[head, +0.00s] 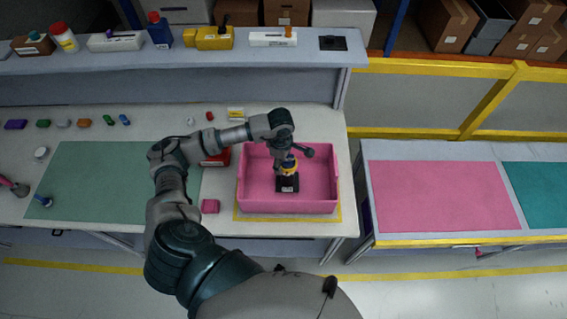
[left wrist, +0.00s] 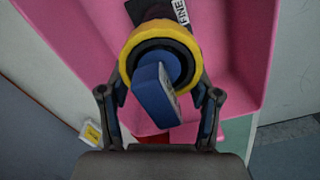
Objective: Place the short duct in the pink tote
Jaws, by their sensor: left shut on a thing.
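The pink tote (head: 318,186) stands on the workbench, open at the top. My left gripper (head: 289,158) is over the tote, pointing down. It is shut on what I take to be the short duct, a dark piece (head: 288,184) with a white label, a yellow ring and a blue part. In the left wrist view, my left gripper's fingers (left wrist: 158,96) stand either side of the duct's yellow ring (left wrist: 130,50) and blue part. The duct's dark end lies within the tote's outline. I cannot tell whether it touches the tote floor. My right gripper is not in view.
A red bin (head: 217,159) sits partly hidden behind my arm, left of the tote. A small pink block (head: 210,206) lies near the tote's front left. A green mat (head: 100,180) covers the left bench. A shelf (head: 290,62) with bottles and boxes runs behind.

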